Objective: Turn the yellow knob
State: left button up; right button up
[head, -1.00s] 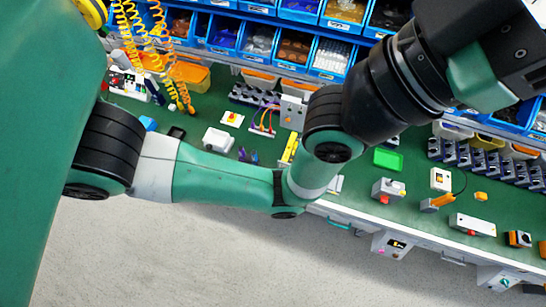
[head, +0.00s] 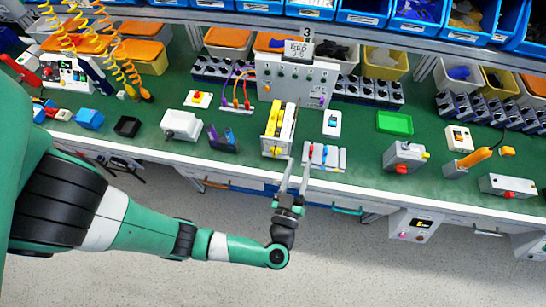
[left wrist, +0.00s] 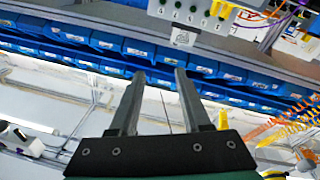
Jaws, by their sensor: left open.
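My left gripper (head: 298,172) is open, its two fingers pointing at the bench's front edge just below a yellow-and-white switch block (head: 272,132) in the head view. No contact with the block is clear. In the left wrist view the open fingers (left wrist: 160,75) hold nothing. Small yellow knob-like parts show on a grey box (head: 405,154) with a red button and on a white switch box (head: 458,138), both to the right. I cannot tell for sure which part is the yellow knob. My right gripper is not in view.
A grey control panel (head: 297,79) stands behind the switch block. A white switch with blue (head: 332,123) and a row of small levers (head: 325,157) are close to the gripper. A green tray (head: 394,123) lies to the right. Blue bins (head: 361,10) line the back.

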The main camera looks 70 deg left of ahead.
aim_at(274, 154)
pick_arm(q)
jog(key=s+a+f+m+g+b, duration=0.15)
jog(key=s+f, duration=0.25)
jog(key=f, duration=0.4)
jog(key=s+a+f+m+g+b, duration=0.1)
jog(key=s+f+b, duration=0.1)
jog(key=s+f, duration=0.35)
jog(key=x, duration=0.3)
jog(key=f+b+x, duration=0.1)
jog(key=x, duration=0.3)
jog(key=b+x, duration=0.1)
jog(key=x, duration=0.3)
jog(key=shift+w+d+f, duration=0.15)
jog(key=shift+w+f, duration=0.2)
jog(key=shift+w, duration=0.05)
jog(key=shift+w+a+r, duration=0.1)
jog(key=shift+w+a, duration=0.2)
jog(key=shift+a, duration=0.15)
grip_shut()
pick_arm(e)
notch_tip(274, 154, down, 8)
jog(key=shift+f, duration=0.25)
